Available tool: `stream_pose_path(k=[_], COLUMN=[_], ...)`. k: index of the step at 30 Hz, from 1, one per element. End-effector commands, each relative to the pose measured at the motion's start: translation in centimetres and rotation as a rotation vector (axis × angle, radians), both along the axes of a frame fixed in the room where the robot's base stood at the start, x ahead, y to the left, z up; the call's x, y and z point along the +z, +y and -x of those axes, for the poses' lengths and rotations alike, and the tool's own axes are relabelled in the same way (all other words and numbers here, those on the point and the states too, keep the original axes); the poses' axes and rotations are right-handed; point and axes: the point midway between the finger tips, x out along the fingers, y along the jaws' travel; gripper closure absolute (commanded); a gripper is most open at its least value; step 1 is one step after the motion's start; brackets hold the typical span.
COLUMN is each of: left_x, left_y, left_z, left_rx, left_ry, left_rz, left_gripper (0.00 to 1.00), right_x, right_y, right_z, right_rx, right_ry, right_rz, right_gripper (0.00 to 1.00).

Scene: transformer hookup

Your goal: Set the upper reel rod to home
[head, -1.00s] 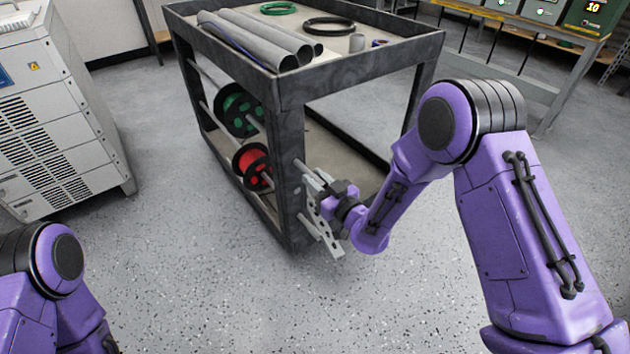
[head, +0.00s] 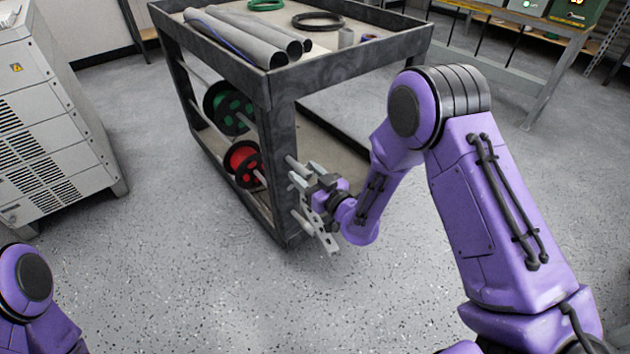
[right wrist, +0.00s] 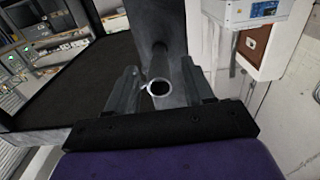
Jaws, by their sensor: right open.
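The upper reel rod (head: 187,68) is a pale grey tube running through the green reel (head: 230,108) on the side of the dark cart. Its near end comes out at the front post, by my right gripper (head: 303,178). In the right wrist view the rod's round, hollow end (right wrist: 159,88) faces the camera. It lies between the two grey fingers, with gaps to each, so the right gripper is open around or just in front of it; the exact depth is unclear. My left gripper is out of view; only part of the left arm shows.
The cart's post (head: 277,165) is close to the right fingers. A lower rod with a red reel (head: 243,163) runs below, and its end sticks out under the gripper. Grey pipes (head: 245,38) lie on the cart top. A white cabinet (head: 50,120) stands left; the floor in front is clear.

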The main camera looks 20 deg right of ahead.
Motion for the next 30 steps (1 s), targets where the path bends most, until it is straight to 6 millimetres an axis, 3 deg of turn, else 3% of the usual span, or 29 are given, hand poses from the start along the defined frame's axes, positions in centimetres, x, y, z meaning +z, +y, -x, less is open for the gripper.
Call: stream_pose_path(k=[6, 10, 23, 26, 29, 30], left_x=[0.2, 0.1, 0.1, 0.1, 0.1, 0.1], left_y=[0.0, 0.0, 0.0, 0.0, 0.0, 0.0], left_z=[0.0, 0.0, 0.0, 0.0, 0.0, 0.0], left_rx=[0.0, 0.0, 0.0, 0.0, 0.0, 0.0], left_ry=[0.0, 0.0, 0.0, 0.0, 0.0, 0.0], left_rz=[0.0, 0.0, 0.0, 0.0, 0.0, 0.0], left_gripper=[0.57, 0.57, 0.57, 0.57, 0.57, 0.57], right_x=[0.0, -0.1, -0.5, -5.0, -13.3, -16.3], right_y=[-1.4, -2.0, -2.4, -3.2, -5.1, -6.0], right_z=[5.1, 7.3, 8.4, 10.4, 16.3, 19.6], right_rx=[-0.001, -0.001, -0.008, -0.081, -0.256, -0.343], right_ry=[0.004, 0.002, 0.017, 0.181, 0.514, 0.657], right_rz=[0.001, 0.001, -0.001, -0.012, -0.043, -0.059], right_gripper=[0.48, 0.48, 0.48, 0.48, 0.48, 0.48])
